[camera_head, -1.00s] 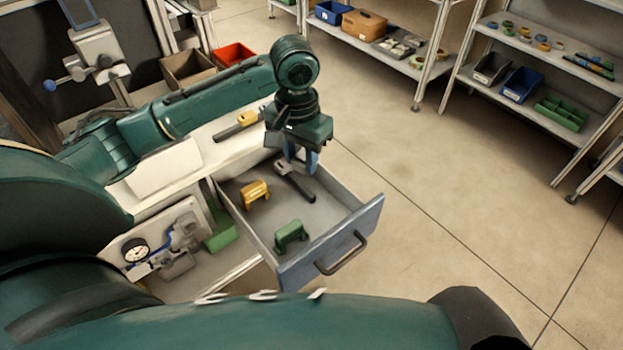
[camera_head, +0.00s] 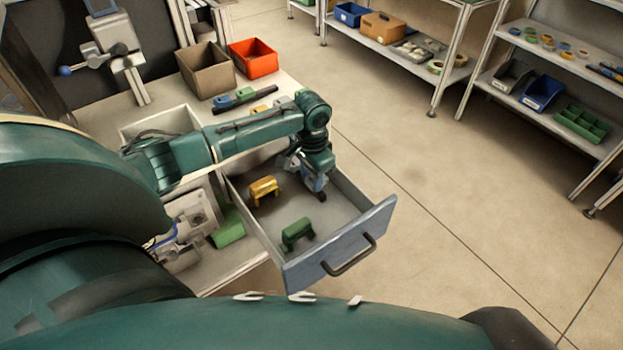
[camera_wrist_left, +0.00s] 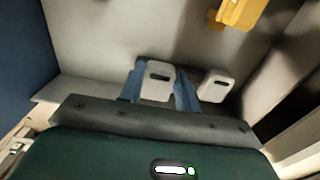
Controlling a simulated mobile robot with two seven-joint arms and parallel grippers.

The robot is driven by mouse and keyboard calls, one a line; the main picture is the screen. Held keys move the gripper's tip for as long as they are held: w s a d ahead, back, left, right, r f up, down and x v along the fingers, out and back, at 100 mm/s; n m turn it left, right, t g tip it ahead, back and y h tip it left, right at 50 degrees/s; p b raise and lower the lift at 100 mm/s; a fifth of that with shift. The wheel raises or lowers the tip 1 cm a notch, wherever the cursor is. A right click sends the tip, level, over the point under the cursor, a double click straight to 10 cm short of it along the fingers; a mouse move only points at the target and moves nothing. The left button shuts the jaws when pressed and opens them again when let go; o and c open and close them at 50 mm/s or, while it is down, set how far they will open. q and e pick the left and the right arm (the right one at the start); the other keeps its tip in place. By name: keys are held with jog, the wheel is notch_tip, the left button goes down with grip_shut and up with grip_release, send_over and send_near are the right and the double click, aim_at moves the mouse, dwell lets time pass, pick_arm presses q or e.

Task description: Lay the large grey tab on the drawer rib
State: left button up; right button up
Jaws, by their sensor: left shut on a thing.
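My left gripper (camera_head: 314,184) reaches down into the open drawer (camera_head: 338,247), near its far right side. In the left wrist view its blue fingers (camera_wrist_left: 160,88) are shut on a light grey tab (camera_wrist_left: 159,74) with a dark slot. A second light grey slotted piece (camera_wrist_left: 216,86) shows just right of the fingers; I cannot tell whether it belongs to the same tab. A dark piece (camera_head: 321,196), perhaps the rib, pokes out below the gripper in the head view. The gripper hides the rest. My right gripper is not in view.
A yellow bracket (camera_head: 263,188) and a green bracket (camera_head: 297,232) stand in the drawer. A dark bar (camera_head: 232,101) with coloured tabs lies on the bench by brown (camera_head: 206,72) and red (camera_head: 253,58) bins. Shelves stand beyond clear floor.

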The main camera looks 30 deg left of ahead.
pick_arm(q)
jog(key=shift+f, duration=0.7)
jog(key=shift+f, duration=0.1)
jog(key=o, duration=0.9)
jog(key=shift+o, duration=0.2)
notch_tip(320, 180, up, 12)
